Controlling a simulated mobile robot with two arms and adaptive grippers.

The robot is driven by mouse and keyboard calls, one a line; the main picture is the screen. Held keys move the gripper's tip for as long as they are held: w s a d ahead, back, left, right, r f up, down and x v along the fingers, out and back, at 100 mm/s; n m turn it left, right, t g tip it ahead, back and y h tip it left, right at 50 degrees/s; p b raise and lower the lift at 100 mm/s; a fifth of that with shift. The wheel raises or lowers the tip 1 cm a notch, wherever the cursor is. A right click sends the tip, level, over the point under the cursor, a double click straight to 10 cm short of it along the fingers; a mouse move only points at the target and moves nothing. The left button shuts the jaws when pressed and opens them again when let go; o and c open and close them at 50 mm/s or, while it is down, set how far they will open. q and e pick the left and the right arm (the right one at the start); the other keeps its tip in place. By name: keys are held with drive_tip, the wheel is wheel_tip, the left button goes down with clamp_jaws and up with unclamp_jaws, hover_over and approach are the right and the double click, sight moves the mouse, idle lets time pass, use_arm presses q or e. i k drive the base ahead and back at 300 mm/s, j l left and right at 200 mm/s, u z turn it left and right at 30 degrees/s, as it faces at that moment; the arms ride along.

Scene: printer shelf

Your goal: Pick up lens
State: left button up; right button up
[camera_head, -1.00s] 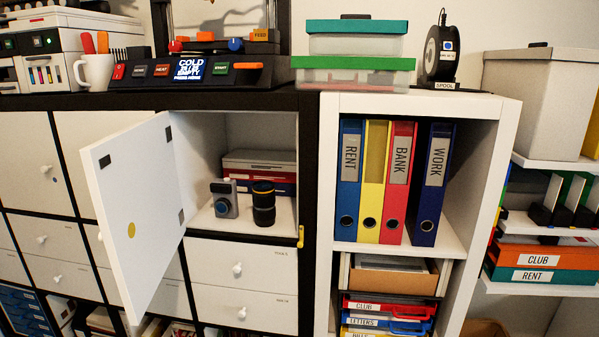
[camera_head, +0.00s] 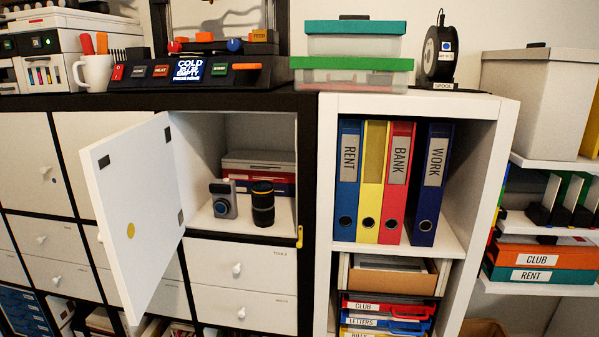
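The black lens (camera_head: 263,204) stands upright on the floor of an open white cabinet compartment (camera_head: 205,222), toward its front right. A small grey camera (camera_head: 223,199) stands just left of the lens, with a narrow gap between them. Neither of my grippers shows in the head view.
The white cabinet door (camera_head: 135,215) stands open to the left. Red and blue boxes (camera_head: 270,177) lie stacked behind the lens. A yellow latch (camera_head: 299,237) is on the right edge of the frame. Drawers (camera_head: 240,270) are below. Binders (camera_head: 390,180) fill the shelf to the right.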

sight(263, 192)
drive_tip(key=j+z, duration=0.3)
drive_tip(key=j, duration=1.8)
drive_tip(key=i, duration=0.05)
